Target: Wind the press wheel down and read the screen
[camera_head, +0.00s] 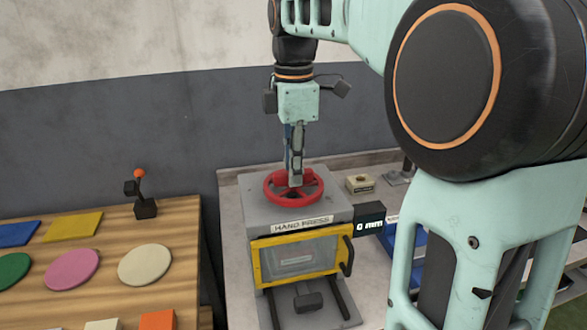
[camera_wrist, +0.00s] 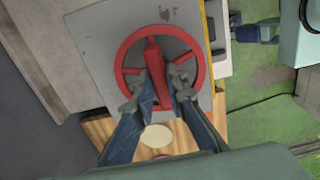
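The grey hand press (camera_head: 255,213) stands on a bench, with a "HAND PRESS" label on its front edge. The red press wheel (camera_head: 314,189) lies flat on its top; it also shows in the wrist view (camera_wrist: 119,52), with spokes and a thick red middle bar (camera_wrist: 153,62). My gripper (camera_head: 295,184) points straight down at the wheel's middle. In the wrist view its fingers (camera_wrist: 159,83) lie close on both sides of the red bar and look shut on it; the contact is partly hidden. The small black screen (camera_head: 369,218) right of the press reads "0 mm".
The press front has a yellow-framed window (camera_head: 258,258) with a black handle (camera_head: 347,256). A small beige box (camera_head: 359,184) stands behind, to the right. A wooden table (camera_head: 180,235) with coloured flat pieces is at the left. My arm covers much of the right side.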

